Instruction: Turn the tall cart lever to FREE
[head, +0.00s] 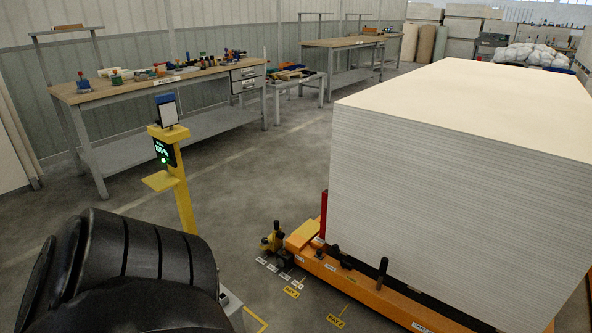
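An orange cart (355,291) stands at the lower right under a big stack of pale boards (460,180). A black upright lever (382,272) rises from the cart's near side. A shorter black knob (334,250) sits to its left, near a red upright post (323,216) at the stack's corner. A yellow and black fitting (272,239) is at the cart's left end. I cannot tell which position any lever is set to. Neither of my grippers is in view; a large black ribbed part, probably of my arm, fills the lower left.
A yellow stand (182,195) with a small lit screen (165,152) stands left of the cart. Workbenches (150,85) with tools line the back wall. Yellow floor labels (292,292) lie before the cart.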

